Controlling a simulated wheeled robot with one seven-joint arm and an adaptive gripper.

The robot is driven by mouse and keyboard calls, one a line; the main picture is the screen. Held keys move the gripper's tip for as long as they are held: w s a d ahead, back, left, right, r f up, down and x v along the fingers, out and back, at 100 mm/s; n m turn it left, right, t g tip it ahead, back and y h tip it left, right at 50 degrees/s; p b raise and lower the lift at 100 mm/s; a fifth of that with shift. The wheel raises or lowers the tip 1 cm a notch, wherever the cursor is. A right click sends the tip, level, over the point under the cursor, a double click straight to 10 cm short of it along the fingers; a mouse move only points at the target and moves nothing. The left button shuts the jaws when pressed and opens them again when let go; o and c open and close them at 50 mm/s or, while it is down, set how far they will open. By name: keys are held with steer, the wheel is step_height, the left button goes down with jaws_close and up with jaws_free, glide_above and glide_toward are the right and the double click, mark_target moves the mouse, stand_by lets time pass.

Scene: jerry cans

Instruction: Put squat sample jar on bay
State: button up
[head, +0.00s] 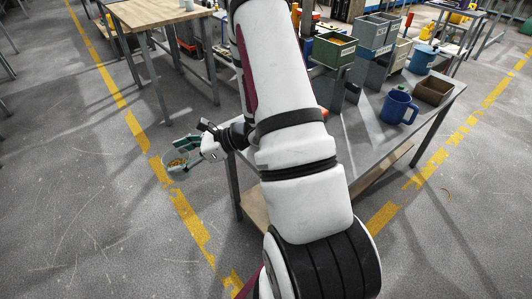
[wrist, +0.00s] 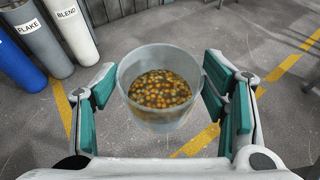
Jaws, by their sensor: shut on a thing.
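The squat sample jar (wrist: 160,122) is a clear, wide-mouthed tub partly filled with small orange, yellow and dark pellets. In the wrist view it sits upright between the teal pads of my gripper (wrist: 160,88), which is shut on it. In the head view the jar (head: 177,172) hangs above the floor, left of the grey workbench, held at the end of my gripper (head: 193,155). My arm covers part of the bench. I cannot make out which place is the bay.
The grey workbench (head: 362,146) bears a blue mug (head: 397,107), a brown open box (head: 433,91) and grey and green bins (head: 333,50). A wooden-topped table (head: 155,14) stands at the back left. Labelled cylinders (wrist: 72,30) show in the wrist view. The left floor is clear.

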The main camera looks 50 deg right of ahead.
steer(key=s+d+f+m+t+h+b, duration=0.2)
steer(key=s+d+f+m+h+b, duration=0.15)
steer(key=d+b, duration=0.4)
steer(key=s+d+f+m+t+h+b, duration=0.1)
steer(key=s+d+f+m+h+b, duration=0.3)
steer(key=d+b, duration=0.35)
steer(key=shift+n+y, duration=0.35)
steer(key=shift+n, duration=0.2)
steer(key=d, duration=0.9)
steer(key=s+d, duration=0.1)
steer(key=d, duration=0.4)
steer(key=shift+s+d+f+b, duration=0.1)
steer(key=shift+d+f+b, duration=0.1)
steer(key=shift+b, duration=0.15)
steer(key=d, duration=0.4)
steer(key=shift+a+f+b, duration=0.1)
steer(key=shift+f+b, duration=0.4)
steer(key=shift+f, duration=0.25)
